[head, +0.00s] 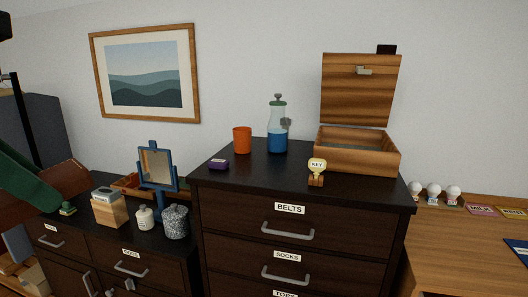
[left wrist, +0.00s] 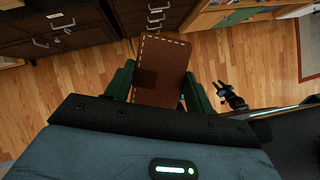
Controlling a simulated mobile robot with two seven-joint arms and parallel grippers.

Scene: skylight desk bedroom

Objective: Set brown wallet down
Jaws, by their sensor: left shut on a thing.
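The brown wallet (head: 72,178) is at the left edge of the head view, a flat brown piece partly covered by my left gripper. My left gripper (head: 48,192) has green fingers and is shut on it. In the left wrist view the wallet (left wrist: 170,62), with pale stitching along its edge, sits between the two green fingers. Wooden floor shows beyond it. In the head view the wallet appears in front of or above the left end of the low dark cabinet (head: 110,238); its exact height is unclear.
The low cabinet carries a wooden block box (head: 109,209), a blue-framed mirror (head: 157,168), a white jar (head: 144,218) and a speckled jar (head: 176,221). The taller dresser (head: 270,178) holds an orange cup (head: 242,140), a bottle (head: 278,135) and an open wooden box (head: 357,158).

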